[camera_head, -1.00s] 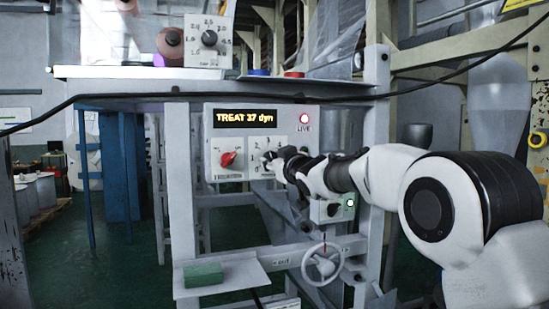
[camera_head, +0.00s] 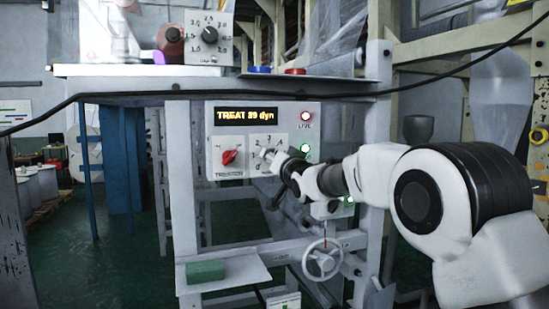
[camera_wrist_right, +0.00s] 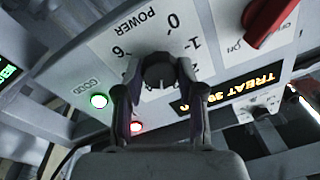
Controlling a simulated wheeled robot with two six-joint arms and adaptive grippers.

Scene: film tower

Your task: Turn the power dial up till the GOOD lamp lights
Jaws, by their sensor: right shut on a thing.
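The power dial (camera_wrist_right: 158,68) is a dark round knob on the white POWER scale plate. The GOOD lamp (camera_wrist_right: 99,101) glows green in the wrist view, and a green lamp (camera_head: 305,148) also shows lit in the head view. The display (camera_head: 245,115) reads TREAT 39 dyn, its digits slightly blurred. My left gripper is out of view.
A red knob (camera_head: 229,157) sits left of the dial. The red LIVE lamp (camera_head: 306,116) is lit. A handwheel (camera_head: 322,259) and a shelf with a green block (camera_head: 205,271) are below. A shelf (camera_head: 140,71) runs above the panel.

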